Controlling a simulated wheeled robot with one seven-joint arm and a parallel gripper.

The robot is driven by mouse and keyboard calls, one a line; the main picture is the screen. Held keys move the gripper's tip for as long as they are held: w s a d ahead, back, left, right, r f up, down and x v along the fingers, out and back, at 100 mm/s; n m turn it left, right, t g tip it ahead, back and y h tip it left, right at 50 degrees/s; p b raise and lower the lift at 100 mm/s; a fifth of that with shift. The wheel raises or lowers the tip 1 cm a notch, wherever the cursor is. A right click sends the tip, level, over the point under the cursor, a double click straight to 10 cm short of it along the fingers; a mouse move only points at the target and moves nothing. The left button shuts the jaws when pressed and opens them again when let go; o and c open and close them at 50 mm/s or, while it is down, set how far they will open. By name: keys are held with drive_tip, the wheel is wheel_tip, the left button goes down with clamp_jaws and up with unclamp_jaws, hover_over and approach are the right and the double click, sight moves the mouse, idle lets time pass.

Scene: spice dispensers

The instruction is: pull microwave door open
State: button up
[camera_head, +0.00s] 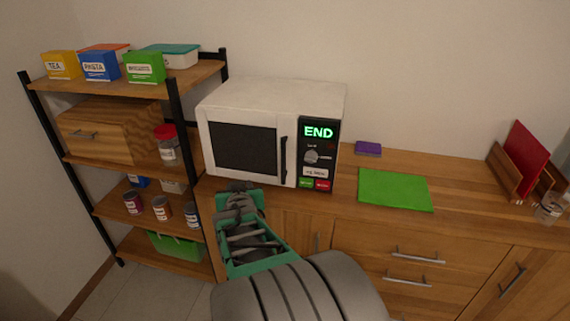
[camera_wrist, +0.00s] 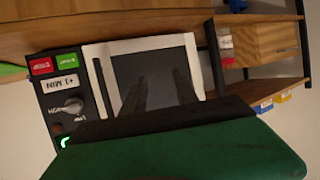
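The white microwave (camera_head: 270,97) stands on the wooden counter, and its door (camera_head: 243,149) with a dark window looks shut. The black upright handle (camera_head: 283,160) is on the door's right side, beside the control panel with a green "END" display. My gripper (camera_head: 238,188) is in front of the door's lower edge, left of and below the handle. In the wrist view, turned nearly upside down, my two dark fingers (camera_wrist: 160,90) stand apart in front of the window (camera_wrist: 153,68), with nothing seen between them. The handle (camera_wrist: 104,88) shows beside the fingers, not between them.
A shelf rack (camera_head: 185,130) with boxes, jars and a wooden bread box (camera_head: 108,130) stands close on the left. A green mat (camera_head: 395,190) and a purple block (camera_head: 368,148) lie right of the microwave. Drawers with handles (camera_head: 418,257) are below the counter.

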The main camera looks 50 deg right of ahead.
sight(283, 157)
drive_tip(key=s+d+r+m+h, duration=0.2)
drive_tip(key=s+d+h, duration=0.4)
drive_tip(key=d, duration=0.4)
drive_tip(key=shift+m, duration=0.3)
drive_tip(key=x, duration=0.7)
drive_tip(key=shift+s+d+r, duration=0.1)
drive_tip(key=shift+d+r, duration=0.1)
drive_tip(key=shift+d, duration=0.1)
drive_tip(key=shift+c, duration=0.4)
clamp_jaws()
drive_tip(key=shift+y, duration=0.3)
